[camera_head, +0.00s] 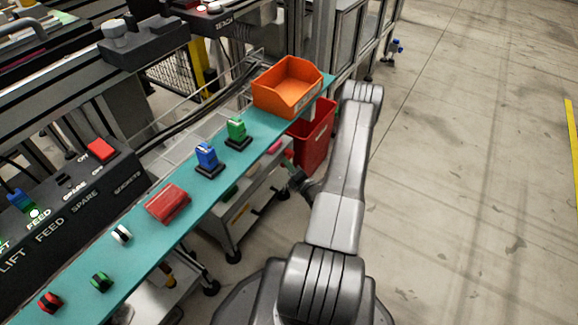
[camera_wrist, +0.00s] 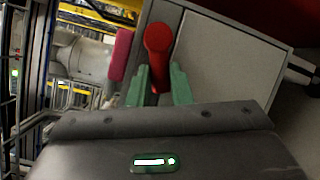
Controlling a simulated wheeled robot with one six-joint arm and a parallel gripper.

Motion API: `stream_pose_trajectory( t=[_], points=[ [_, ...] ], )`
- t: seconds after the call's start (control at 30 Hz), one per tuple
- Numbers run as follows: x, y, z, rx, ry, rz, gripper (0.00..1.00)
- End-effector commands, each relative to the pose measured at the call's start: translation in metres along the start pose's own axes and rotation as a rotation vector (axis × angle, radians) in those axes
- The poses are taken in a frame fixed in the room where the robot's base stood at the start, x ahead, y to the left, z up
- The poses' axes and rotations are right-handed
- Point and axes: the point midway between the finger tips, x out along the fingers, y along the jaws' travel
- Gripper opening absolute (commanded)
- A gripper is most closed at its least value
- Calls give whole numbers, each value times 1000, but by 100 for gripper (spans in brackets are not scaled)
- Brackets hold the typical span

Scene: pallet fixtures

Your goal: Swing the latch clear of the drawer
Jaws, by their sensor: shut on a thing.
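The red latch (camera_wrist: 158,38), a bar with a rounded end, stands upright in the wrist view, against a light grey panel (camera_wrist: 225,58) that looks like the drawer front. My gripper (camera_wrist: 160,74) has its two green fingers closed on the lower part of the latch, one on each side. A pink handle-like bar (camera_wrist: 121,55) is just left of the latch. In the head view my gripper (camera_head: 297,180) is low beside the teal bench, partly hidden by my arm; the latch cannot be made out there.
The teal bench top (camera_head: 138,208) carries an orange bin (camera_head: 287,87), a red box (camera_head: 167,203), and blue (camera_head: 206,157) and green (camera_head: 236,131) blocks on dark bases. A red bin (camera_head: 313,135) stands beyond my gripper. The floor to the right is clear.

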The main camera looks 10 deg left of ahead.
Motion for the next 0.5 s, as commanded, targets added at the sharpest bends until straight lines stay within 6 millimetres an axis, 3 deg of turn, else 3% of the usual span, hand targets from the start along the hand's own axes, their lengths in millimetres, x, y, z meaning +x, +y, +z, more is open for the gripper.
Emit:
stream_pose_trajectory(
  t=[0.5],
  points=[
    [-1, 16, 5, 325, 56, -133, 0]
  ],
)
